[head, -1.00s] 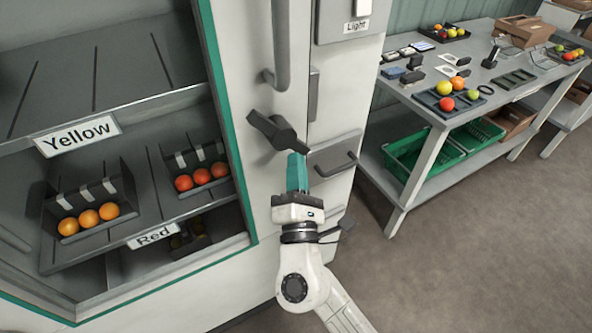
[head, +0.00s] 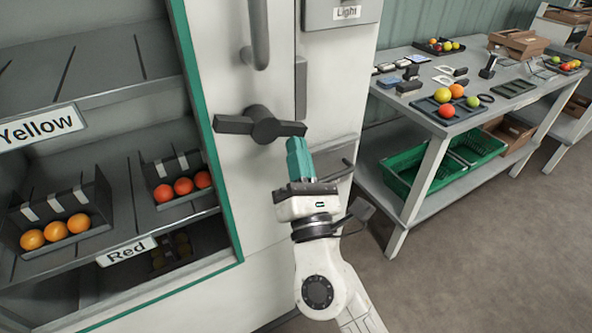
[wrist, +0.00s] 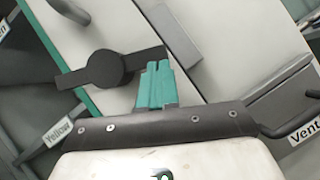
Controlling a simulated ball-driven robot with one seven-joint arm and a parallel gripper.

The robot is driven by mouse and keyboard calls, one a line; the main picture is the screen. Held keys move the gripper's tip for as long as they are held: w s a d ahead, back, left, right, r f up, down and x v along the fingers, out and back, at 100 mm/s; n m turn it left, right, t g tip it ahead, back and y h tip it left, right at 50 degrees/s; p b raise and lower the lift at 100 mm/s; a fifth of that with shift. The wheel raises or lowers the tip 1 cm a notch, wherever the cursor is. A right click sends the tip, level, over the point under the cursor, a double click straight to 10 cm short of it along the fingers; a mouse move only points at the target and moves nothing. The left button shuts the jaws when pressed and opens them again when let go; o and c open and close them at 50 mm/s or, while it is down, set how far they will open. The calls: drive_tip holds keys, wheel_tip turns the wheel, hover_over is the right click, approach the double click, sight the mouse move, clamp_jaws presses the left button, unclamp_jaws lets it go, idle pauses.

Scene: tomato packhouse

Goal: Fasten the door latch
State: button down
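The door latch (head: 262,125) is a dark grey turning handle with a round hub on the white frame beside the glazed cabinet opening. Its bar lies nearly level in the head view, and it also shows in the wrist view (wrist: 107,70). My gripper (head: 297,145) has teal fingers closed together, with only a thin seam and a small notch at the tips in the wrist view (wrist: 158,68). The fingertips are just under the right end of the bar, touching or very close. Nothing shows between the fingers.
A vertical grey door handle (head: 259,35) is above the latch. A drawer-like panel with a grey pull (head: 340,170) is right of my gripper. Shelves with tomatoes in dark holders (head: 55,228) are at left. A table (head: 425,120) stands at right, with open floor before it.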

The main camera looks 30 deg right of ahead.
drive_tip(key=shift+d+r+b, duration=0.3)
drive_tip(key=shift+d+r, duration=0.45)
drive_tip(key=shift+r, duration=0.25)
drive_tip(key=s+f+b, duration=0.8)
drive_tip(key=s+f, duration=0.1)
drive_tip(key=shift+f+b, duration=0.3)
drive_tip(key=shift+b, duration=0.1)
drive_tip(key=shift+d, duration=0.15)
idle(0.5)
